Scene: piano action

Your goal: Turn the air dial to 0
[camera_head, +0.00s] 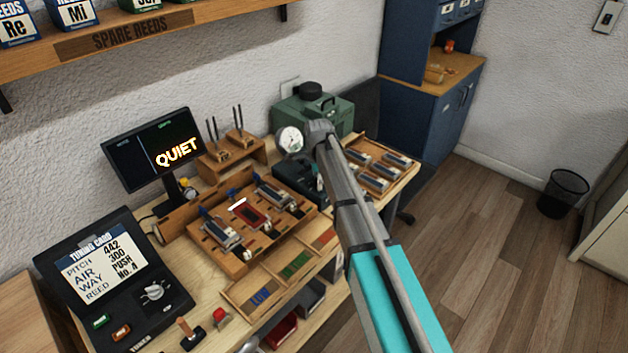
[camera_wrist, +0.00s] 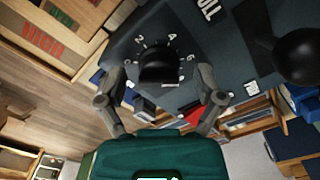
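In the wrist view the air dial is a black round knob (camera_wrist: 158,68) on a dark panel (camera_wrist: 112,45), ringed by white marks and numbers, among them 2, 4 and what looks like 6. I cannot read its pointer. My gripper (camera_wrist: 160,84) is open, with one finger on each side of the knob; contact is not clear. In the head view my arm's far end reaches over the dark unit (camera_head: 311,178) beside the round white gauge (camera_head: 290,139). My arm hides part of that unit, and the dial does not show there.
A black ball-ended lever (camera_wrist: 298,56) stands right of the dial in the wrist view. In the head view are a green tank (camera_head: 325,112), a wooden reed tray (camera_head: 225,255), a screen reading QUIET (camera_head: 152,150) and a tuning card reading AIR 300 (camera_head: 103,268). Open floor lies right.

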